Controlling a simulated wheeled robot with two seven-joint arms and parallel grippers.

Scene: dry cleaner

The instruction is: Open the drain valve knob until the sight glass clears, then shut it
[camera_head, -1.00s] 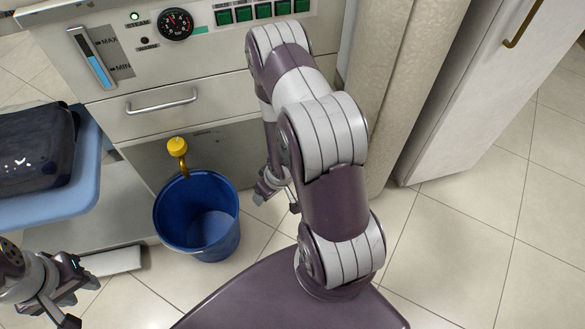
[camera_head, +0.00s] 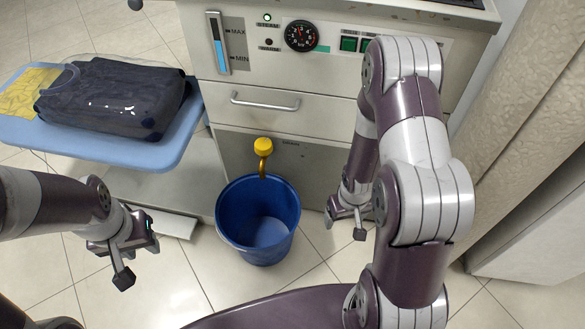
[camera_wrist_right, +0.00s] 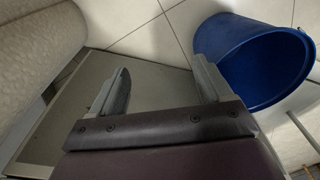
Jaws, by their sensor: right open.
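The yellow drain valve knob (camera_head: 263,146) sits on a brass pipe that bends down above the blue bucket (camera_head: 232,225). The sight glass (camera_head: 217,45) on the panel holds blue liquid, its top between the MAX and MIN marks. My left gripper (camera_head: 139,262) is left of the bucket, fingers apart, empty and away from the knob. My right gripper (camera_head: 345,225) is right of the bucket, below the cabinet front, open and empty. In the right wrist view its fingers (camera_wrist_right: 160,90) are spread, with the bucket (camera_wrist_right: 252,62) to the right. The knob is not seen there.
A drawer with a metal handle (camera_head: 265,101) is above the knob. A pressure gauge (camera_head: 301,36) and green buttons are on the panel. A blue board (camera_head: 95,145) with a bagged dark garment (camera_head: 112,95) juts out at left. A beige curtain (camera_head: 520,110) hangs at right.

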